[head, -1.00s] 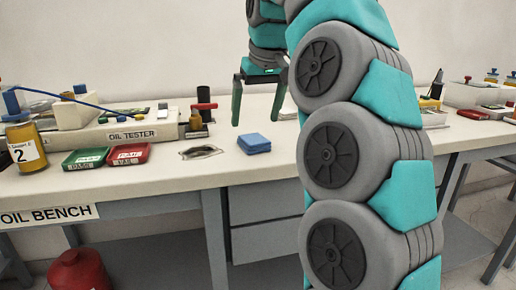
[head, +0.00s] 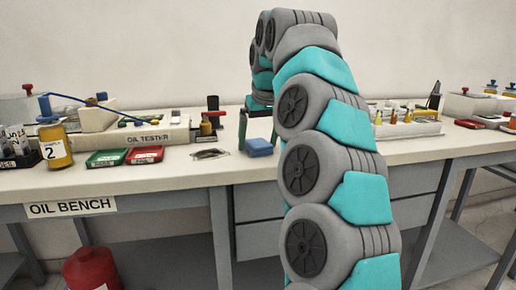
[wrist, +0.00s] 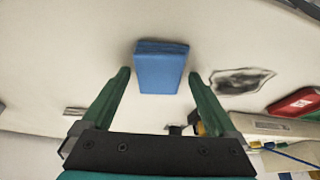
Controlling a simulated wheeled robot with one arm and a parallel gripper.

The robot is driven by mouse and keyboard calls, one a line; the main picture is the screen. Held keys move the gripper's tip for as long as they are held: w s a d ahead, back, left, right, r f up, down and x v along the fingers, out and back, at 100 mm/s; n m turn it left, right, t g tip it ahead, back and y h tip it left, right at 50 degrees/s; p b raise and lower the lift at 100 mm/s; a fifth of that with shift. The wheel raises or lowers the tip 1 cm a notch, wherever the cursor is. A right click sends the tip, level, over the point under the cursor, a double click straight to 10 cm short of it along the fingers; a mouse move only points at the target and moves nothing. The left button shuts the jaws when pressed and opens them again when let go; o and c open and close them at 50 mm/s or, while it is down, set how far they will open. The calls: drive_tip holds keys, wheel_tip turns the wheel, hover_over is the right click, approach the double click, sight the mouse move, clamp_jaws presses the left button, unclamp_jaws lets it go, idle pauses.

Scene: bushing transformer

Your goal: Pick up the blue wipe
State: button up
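The blue wipe (head: 259,147) is a small folded stack lying flat on the oil bench, right of a dark stain. In the wrist view the blue wipe (wrist: 161,68) shows between and slightly beyond the tips of my gripper (wrist: 158,75). My gripper is open, with one green finger toward each side of the wipe. I cannot tell whether the fingers touch the bench.
A dark stained patch (head: 210,153) lies left of the wipe. Red (head: 145,154) and green (head: 106,158) trays, a labelled yellow bottle (head: 54,143) and the oil tester (head: 140,134) stand further left. A rack of small vials (head: 408,124) is to the right. The bench front by the wipe is clear.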

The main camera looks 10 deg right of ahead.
drive_tip(key=c, duration=1.2)
drive_tip(key=shift+o, duration=0.2)
drive_tip(key=shift+r, duration=0.1)
